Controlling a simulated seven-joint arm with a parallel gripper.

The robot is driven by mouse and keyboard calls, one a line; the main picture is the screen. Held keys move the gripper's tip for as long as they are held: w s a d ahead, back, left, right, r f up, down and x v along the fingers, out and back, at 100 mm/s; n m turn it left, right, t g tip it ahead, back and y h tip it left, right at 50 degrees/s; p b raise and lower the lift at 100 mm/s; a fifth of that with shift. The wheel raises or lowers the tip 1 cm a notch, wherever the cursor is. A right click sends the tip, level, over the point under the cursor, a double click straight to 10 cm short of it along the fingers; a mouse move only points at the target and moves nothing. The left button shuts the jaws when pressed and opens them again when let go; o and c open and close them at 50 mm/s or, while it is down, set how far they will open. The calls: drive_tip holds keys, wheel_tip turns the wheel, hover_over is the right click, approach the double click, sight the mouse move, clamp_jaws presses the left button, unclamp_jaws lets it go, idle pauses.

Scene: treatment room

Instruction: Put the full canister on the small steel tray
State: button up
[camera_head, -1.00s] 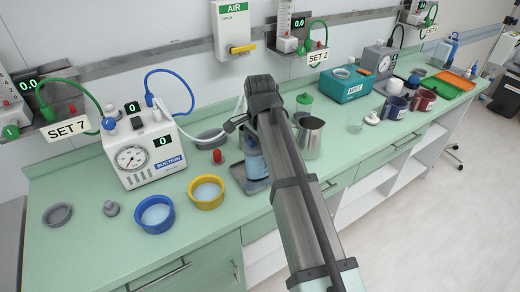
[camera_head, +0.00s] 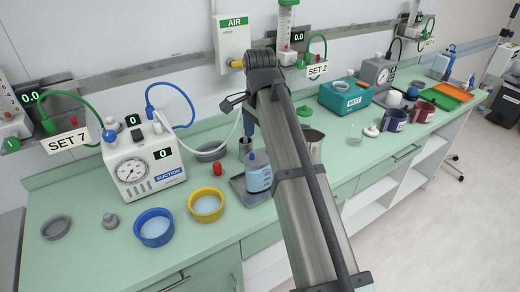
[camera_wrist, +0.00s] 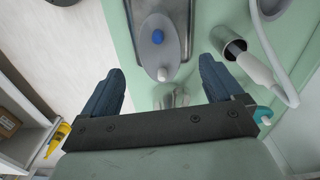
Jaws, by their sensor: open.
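The canister (camera_head: 258,176), with blue contents and a pale top, stands upright on the small steel tray (camera_head: 239,188) near the bench's middle. In the wrist view its grey lid with a blue cap (camera_wrist: 157,37) shows from above, inside the tray's rim (camera_wrist: 190,20). My gripper (camera_wrist: 161,66) is open and empty, its two dark fingers spread either side of the lid's near end in the picture. In the head view the gripper is above the canister and apart from it, mostly hidden by my arm.
A suction unit (camera_head: 143,160), a blue bowl (camera_head: 154,228) and a yellow bowl (camera_head: 206,207) stand left of the tray. A small red object (camera_head: 217,169) and a steel cup with a white tube (camera_head: 245,146) are close by. A steel jug (camera_head: 314,148) stands right, partly behind my arm.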

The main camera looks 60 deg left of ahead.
drive_tip(key=shift+r, duration=1.35)
